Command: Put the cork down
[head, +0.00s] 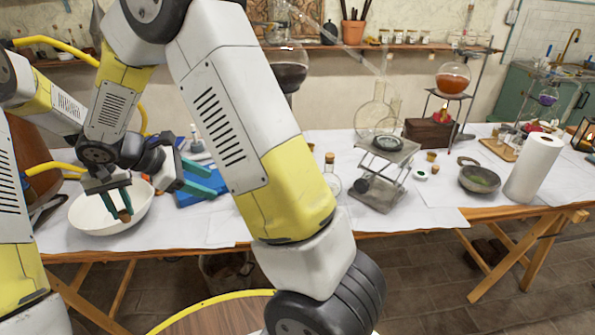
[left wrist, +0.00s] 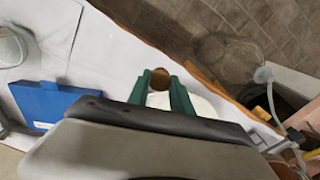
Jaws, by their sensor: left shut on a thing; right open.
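The brown cork (head: 124,215) is between the green fingers of my left gripper (head: 118,203), which is shut on it. In the head view it shows in front of the white bowl (head: 85,215); the height above the bowl is hard to tell. In the left wrist view the round end of the cork (left wrist: 159,79) shows between the fingertips, with part of the white bowl (left wrist: 203,105) beside and behind the right finger. My right gripper (head: 207,177) is open and empty, over the table near the blue object (head: 185,198), partly hidden by my large arm link.
The table (head: 200,233) carries a corked flask (head: 330,178), a metal stand (head: 386,180), a stone mortar (head: 480,180) and a paper roll (head: 533,168). The blue object (left wrist: 55,103) lies left of the fingers in the wrist view. Bare white sheet shows around the bowl.

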